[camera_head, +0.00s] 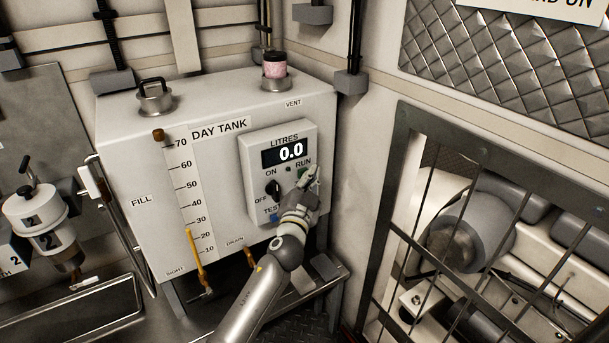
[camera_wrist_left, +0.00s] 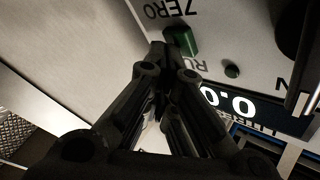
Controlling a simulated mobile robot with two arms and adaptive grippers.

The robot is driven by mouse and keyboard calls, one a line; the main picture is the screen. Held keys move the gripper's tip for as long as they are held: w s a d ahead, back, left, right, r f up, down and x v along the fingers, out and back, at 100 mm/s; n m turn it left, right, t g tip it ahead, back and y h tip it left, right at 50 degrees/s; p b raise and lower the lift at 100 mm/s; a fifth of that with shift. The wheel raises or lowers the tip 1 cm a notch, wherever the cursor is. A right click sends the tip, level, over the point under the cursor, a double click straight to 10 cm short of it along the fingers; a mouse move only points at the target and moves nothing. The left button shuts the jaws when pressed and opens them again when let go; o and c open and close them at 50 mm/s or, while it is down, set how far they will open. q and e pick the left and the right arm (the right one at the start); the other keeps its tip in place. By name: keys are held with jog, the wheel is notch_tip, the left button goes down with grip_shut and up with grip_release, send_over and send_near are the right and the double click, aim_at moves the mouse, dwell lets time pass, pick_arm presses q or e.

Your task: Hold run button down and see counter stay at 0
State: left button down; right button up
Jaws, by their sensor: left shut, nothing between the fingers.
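The counter display (camera_head: 285,152) on the LITRES control box (camera_head: 253,150) reads 0.0, and it also shows inverted in the left wrist view (camera_wrist_left: 238,107). The green run button (camera_wrist_left: 183,41) sits by the RUN label. In the head view my gripper mostly hides it. My left gripper (camera_head: 311,176) is shut and empty, reaching the box's right side just below RUN. In the left wrist view its fingertips (camera_wrist_left: 160,52) are right beside the green button and overlap its edge. I cannot tell whether they press it. My right gripper is in neither view.
The box carries a black ON/OFF knob (camera_head: 272,189) and a blue TEST button (camera_head: 274,218). It is fixed to the white day tank (camera_head: 150,235), which has a yellow-marked sight gauge (camera_head: 195,255). A barred metal frame (camera_head: 385,215) stands at right.

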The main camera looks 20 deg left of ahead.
pick_arm(q)
jog(key=shift+s+d, duration=0.5)
jog(key=shift+d, duration=0.15)
jog(key=s+d, duration=0.1)
jog(key=d, duration=0.1)
jog(key=s+d, duration=0.2)
jog(key=shift+b, duration=0.35)
dwell(0.4)
